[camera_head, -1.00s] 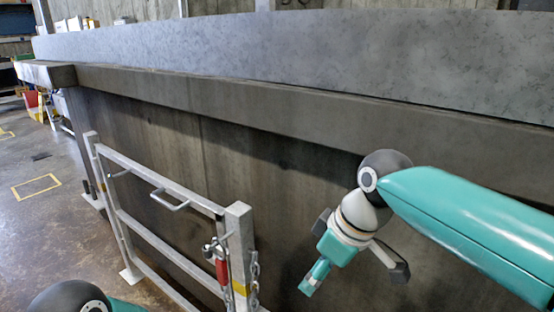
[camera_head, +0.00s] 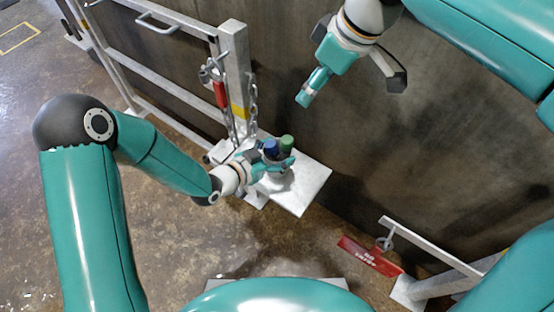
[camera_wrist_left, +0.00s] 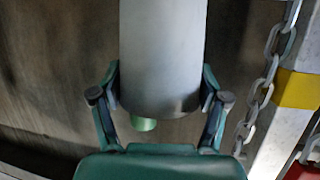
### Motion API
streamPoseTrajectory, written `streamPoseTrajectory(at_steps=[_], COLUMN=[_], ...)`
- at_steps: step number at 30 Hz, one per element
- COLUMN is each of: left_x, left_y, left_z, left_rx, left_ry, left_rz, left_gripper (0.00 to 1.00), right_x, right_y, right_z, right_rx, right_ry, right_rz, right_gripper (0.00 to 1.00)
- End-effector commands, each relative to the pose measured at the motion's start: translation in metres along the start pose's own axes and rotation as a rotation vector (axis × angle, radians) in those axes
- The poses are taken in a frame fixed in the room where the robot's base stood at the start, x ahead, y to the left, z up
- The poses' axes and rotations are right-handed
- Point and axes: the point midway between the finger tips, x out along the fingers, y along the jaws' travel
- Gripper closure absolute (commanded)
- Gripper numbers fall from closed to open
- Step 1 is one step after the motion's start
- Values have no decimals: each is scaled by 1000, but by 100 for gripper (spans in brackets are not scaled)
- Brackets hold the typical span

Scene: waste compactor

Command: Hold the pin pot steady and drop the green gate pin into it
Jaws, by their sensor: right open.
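The pin pot (camera_head: 279,179) is a pale grey cylinder on a light plate at the foot of the gate post.
A grey gate frame (camera_head: 185,83) with a post, chain (camera_head: 253,105) and red-handled latch (camera_head: 221,94) stands beside the pot. A dark wall (camera_head: 330,150) is behind. A red sign (camera_head: 370,256) and a metal bracket (camera_head: 432,246) are at lower right. The floor at left is clear.

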Motion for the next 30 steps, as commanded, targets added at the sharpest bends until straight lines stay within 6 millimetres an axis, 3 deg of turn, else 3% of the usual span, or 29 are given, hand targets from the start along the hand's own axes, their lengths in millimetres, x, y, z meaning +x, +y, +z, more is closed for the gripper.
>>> streamPoseTrajectory(at_steps=[1, 4, 17, 23, 30], left_x=[0, 0, -4, -29, -78], left_y=[0, 0, -1, -1, -2], left_z=[0, 0, 0, 0, 0], left_rx=[0, 0, 0, -2, -2], left_ry=[0, 0, 0, -1, 0], left_rz=[0, 0, -1, -3, -6], left_gripper=[16, 0, 0, 0, 0], right_x=[0, 0, 0, 0, 0], right_y=[0, 0, 0, 0, 0], right_z=[0, 0, 0, 0, 0], right_rx=[0, 0, 0, 0, 0], right_ry=[0, 0, 0, 0, 0], right_rz=[0, 0, 0, 0, 0], right_gripper=[38, 38, 38, 38, 38])
